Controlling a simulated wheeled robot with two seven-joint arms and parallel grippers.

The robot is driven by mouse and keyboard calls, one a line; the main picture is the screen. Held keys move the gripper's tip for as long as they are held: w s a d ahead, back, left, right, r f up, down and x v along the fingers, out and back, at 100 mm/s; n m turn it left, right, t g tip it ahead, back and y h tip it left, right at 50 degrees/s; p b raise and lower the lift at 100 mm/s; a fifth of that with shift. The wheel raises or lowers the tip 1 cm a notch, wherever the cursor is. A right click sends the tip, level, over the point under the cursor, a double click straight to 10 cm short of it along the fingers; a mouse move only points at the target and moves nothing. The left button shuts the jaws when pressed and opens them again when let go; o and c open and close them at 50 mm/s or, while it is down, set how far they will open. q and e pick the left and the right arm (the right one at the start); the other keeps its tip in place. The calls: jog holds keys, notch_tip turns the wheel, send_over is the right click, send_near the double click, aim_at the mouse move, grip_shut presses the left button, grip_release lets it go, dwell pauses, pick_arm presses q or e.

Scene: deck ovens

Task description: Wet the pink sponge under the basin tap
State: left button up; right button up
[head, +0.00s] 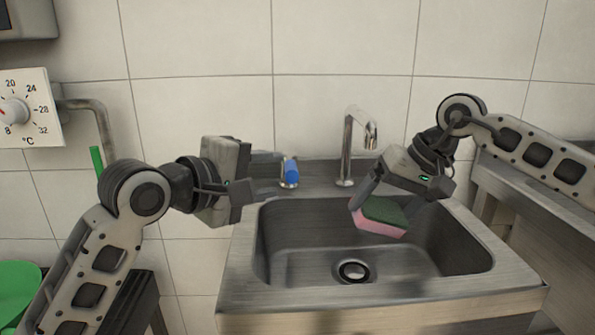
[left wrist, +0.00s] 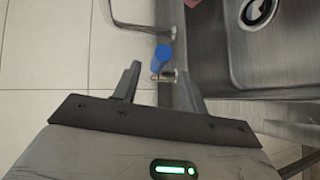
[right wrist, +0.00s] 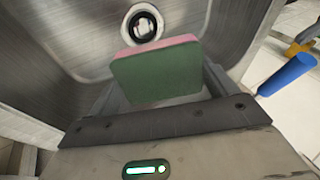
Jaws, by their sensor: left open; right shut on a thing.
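The sponge (head: 380,219), pink with a green layer, is held by my right gripper (head: 384,204) over the basin (head: 315,262). It also shows large in the right wrist view (right wrist: 157,77), green face toward the camera. The bent metal tap (head: 347,155) stands at the basin's back edge. Its spout end is above the sponge in the head view, with a gap, and no water shows. A blue lever (head: 291,171) is left of the tap. My left gripper (head: 277,174) is open; in the left wrist view the lever (left wrist: 162,58) lies between its fingers, contact unclear.
The drain (head: 353,271) is in the basin floor below the sponge. A temperature dial (head: 22,108) and a pipe (head: 98,120) are on the left. A green round thing (head: 17,290) is at lower left. A metal counter (head: 540,215) stands at right.

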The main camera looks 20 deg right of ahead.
aim_at(297, 171)
pick_arm(q)
jog(key=x, duration=0.8)
jog(key=shift+a, duration=0.1)
grip_shut()
